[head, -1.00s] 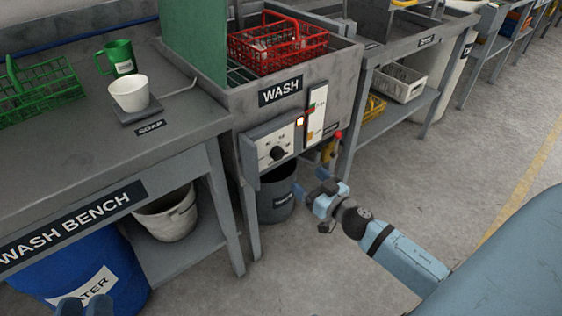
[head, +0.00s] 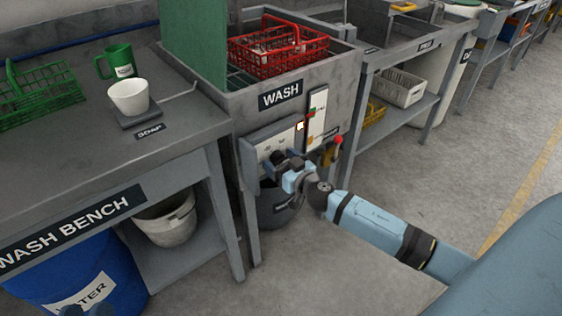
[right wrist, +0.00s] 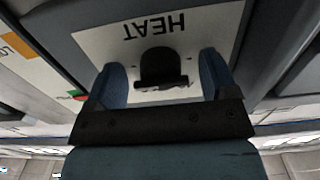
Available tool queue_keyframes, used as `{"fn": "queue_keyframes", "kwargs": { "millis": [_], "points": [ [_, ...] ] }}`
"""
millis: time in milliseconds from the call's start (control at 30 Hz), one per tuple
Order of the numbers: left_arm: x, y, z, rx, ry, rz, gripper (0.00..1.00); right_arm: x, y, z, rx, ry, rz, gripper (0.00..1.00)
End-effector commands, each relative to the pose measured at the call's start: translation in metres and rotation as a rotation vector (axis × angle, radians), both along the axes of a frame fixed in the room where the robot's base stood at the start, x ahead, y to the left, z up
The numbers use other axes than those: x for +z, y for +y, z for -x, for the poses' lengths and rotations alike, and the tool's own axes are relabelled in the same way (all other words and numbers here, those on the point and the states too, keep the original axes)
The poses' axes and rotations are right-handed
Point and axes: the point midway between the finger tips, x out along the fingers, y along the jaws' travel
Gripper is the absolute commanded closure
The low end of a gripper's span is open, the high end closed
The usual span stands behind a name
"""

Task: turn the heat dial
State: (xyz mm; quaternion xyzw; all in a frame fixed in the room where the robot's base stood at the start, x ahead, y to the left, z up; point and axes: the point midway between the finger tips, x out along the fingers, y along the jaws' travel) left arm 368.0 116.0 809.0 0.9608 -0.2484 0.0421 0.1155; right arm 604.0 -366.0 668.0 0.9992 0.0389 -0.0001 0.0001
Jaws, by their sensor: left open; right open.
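The heat dial (right wrist: 160,68) is a black knob on a white plate marked HEAT (right wrist: 205,38), upside down in the right wrist view. In the head view the plate (head: 284,138) is on the front of the wash sink, and my gripper mostly hides the dial. My right gripper (right wrist: 160,85) is open, with one blue finger on each side of the dial; I cannot tell whether they touch it. It also shows in the head view (head: 284,168) close to the panel. A small part of my left gripper (head: 88,310) shows at the bottom left edge.
A level gauge (head: 317,115) and a red-tipped lever (head: 335,145) are right of the dial plate. A red basket (head: 280,50) sits in the sink. A dark bucket (head: 278,210) stands below. The wash bench (head: 190,120) is at left; open floor lies at right.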

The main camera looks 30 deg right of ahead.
Motion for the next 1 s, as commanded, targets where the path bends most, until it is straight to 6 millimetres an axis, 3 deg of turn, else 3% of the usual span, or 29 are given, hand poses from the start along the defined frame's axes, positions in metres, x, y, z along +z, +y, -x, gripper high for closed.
{"fn": "queue_keyframes", "kwargs": {
  "millis": [67, 100, 300, 667, 1000],
  "points": [
    [0.0, 0.0, 0.0, 0.0, 0.0, 0.0, 0.57, 0.0, 0.0, 0.0, 0.0, 0.0, 0.0, 0.21],
    [0.0, 0.0, 0.0, 0.0, 0.0, 0.0, 0.57, 0.0, 0.0, 0.0, 0.0, 0.0, 0.0, 0.26],
    [0.001, 0.0, 0.0, 0.0, -0.001, 0.0, 0.57, 0.0, 0.0, 0.0, 0.0, 0.0, 0.0, 0.71],
    [0.003, 0.0, 0.0, 0.001, -0.005, 0.001, 0.57, 0.0, 0.0, 0.001, 0.0, -0.003, 0.045, 0.71],
    [0.012, 0.001, 0.0, 0.006, -0.029, 0.01, 0.57, 0.0, 0.0, 0.001, -0.001, -0.02, 0.275, 0.71]
  ]
}}
